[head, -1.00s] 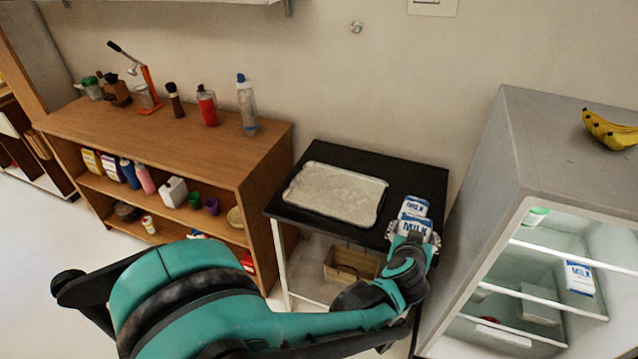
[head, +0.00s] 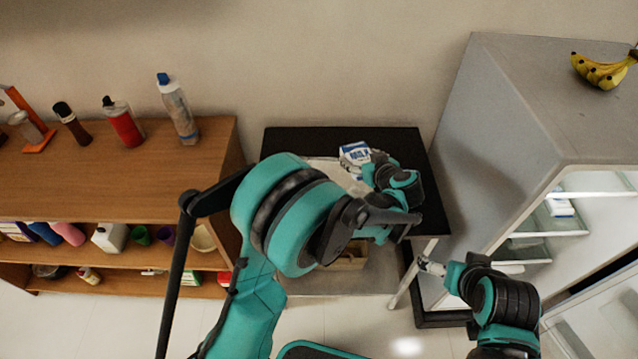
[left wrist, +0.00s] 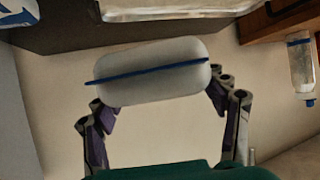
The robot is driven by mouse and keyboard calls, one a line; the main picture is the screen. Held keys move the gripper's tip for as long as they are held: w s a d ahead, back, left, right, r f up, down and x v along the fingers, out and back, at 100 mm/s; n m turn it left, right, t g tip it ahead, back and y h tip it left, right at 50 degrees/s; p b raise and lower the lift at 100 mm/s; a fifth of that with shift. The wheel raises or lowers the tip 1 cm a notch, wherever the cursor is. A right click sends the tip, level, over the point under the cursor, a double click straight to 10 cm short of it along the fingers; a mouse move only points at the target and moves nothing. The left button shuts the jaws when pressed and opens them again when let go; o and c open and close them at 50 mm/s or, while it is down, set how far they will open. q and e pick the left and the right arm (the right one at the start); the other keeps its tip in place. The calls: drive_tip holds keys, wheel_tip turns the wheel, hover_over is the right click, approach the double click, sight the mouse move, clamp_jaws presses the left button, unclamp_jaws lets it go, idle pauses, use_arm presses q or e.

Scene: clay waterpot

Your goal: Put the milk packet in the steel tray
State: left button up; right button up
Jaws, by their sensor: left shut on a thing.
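The milk packet (head: 355,153) is white with blue lettering and shows at the back of the black table. My left gripper (head: 374,164) is shut on it. In the left wrist view the packet (left wrist: 155,82) lies between both fingers, its pale end with a blue seam towards the camera. The steel tray (head: 334,172) is on the black table, mostly hidden behind my left arm. The packet appears near the tray's back right part; its height over the tray cannot be told. My right gripper (head: 431,267) is low in front of the table, its fingers too small to judge.
The black table (head: 432,205) stands between a wooden shelf (head: 120,185) with bottles on top and a grey fridge (head: 500,130). Bananas (head: 602,70) lie on the fridge, whose open front faces right. The wall is close behind the table.

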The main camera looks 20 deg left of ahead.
use_arm(q)
drive_tip(key=s+a+f+b, duration=0.1)
drive_tip(key=a+f, duration=0.1)
drive_tip(key=a, duration=0.1)
drive_tip(key=a+f+b, duration=0.2)
drive_tip(key=a, duration=0.2)
drive_tip(key=s+a+f+b, duration=0.1)
drive_tip(key=a+f, duration=0.2)
drive_tip(key=a, duration=0.1)
drive_tip(key=shift+s+b, duration=0.3)
wheel_tip(320, 180, down, 4)
drive_tip(key=shift+f+b, duration=0.15)
drive_tip(key=shift+b, duration=1.05)
drive_tip(key=o, duration=1.4)
